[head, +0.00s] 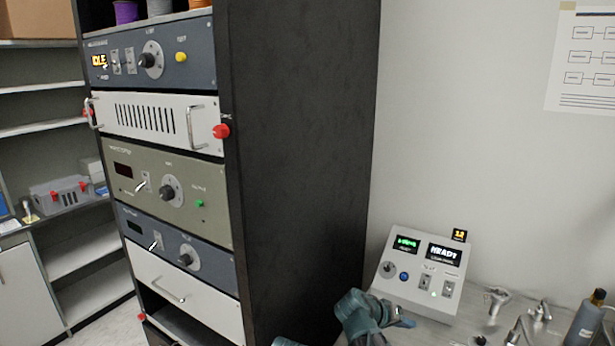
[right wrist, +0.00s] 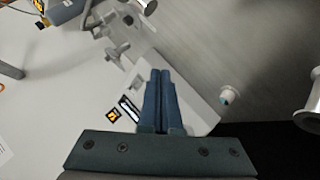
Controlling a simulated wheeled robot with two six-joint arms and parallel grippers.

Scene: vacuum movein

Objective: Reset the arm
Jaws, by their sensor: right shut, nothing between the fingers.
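My right gripper (head: 402,322) shows at the bottom of the head view, in front of the white control box. Its two blue fingers also show in the right wrist view (right wrist: 160,75), closed together with nothing between them. My left gripper is not in view. The white control box (head: 408,303) stands on the bench right of the rack. It has a small green-lit screen, a larger white-text screen, a knob, a blue button and switches. In the right wrist view the box (right wrist: 203,105) lies partly hidden behind the fingers.
A tall black rack (head: 300,150) with several instrument panels stands left of the gripper. Metal fittings (head: 497,298) and a dark bottle (head: 585,320) stand on the bench at right. Shelves (head: 85,250) are at far left. The wall above the box is clear.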

